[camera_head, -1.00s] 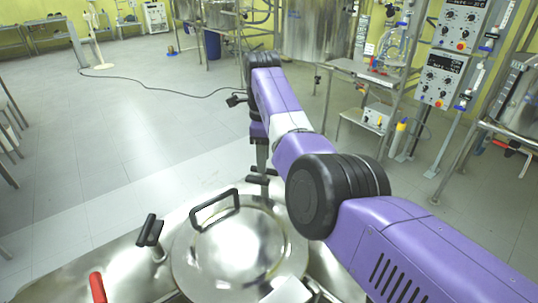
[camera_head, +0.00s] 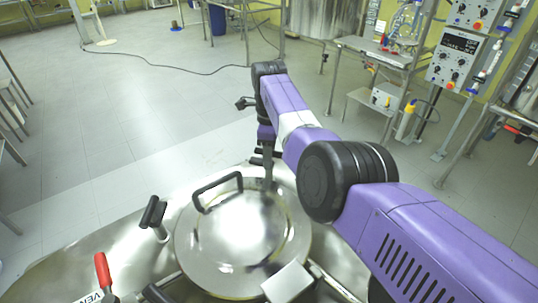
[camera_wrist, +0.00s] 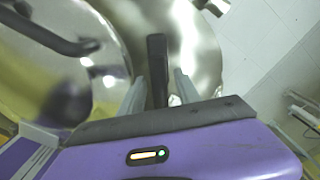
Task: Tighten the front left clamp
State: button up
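The round steel lid (camera_head: 240,240) with a black loop handle (camera_head: 218,187) is on the vessel. A clamp with a black bar handle (camera_head: 152,213) stands left of the lid. Another black handle (camera_head: 155,293) shows at the bottom edge. My gripper (camera_head: 268,170) points down at the far edge of the lid, beside a black clamp handle (camera_head: 256,160). In the wrist view, my gripper (camera_wrist: 160,92) is open, with a black handle (camera_wrist: 157,60) between its fingers and gaps on both sides. Which clamp is the front left one is not marked.
A red-handled valve (camera_head: 102,272) is at the lower left of the vessel top. A steel stand with shelves (camera_head: 372,60) and control boxes (camera_head: 455,55) are at the right. A cable (camera_head: 170,66) lies on the otherwise mostly clear floor at the left.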

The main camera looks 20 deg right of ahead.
grip_shut()
jog(key=shift+n, duration=0.3)
jog(key=n, duration=0.3)
jog(key=shift+n, duration=0.3)
jog(key=n, duration=0.4)
jog(key=shift+a, duration=0.1)
jog(key=n, duration=0.9)
jog(key=shift+n, duration=0.3)
jog(key=shift+r, duration=0.1)
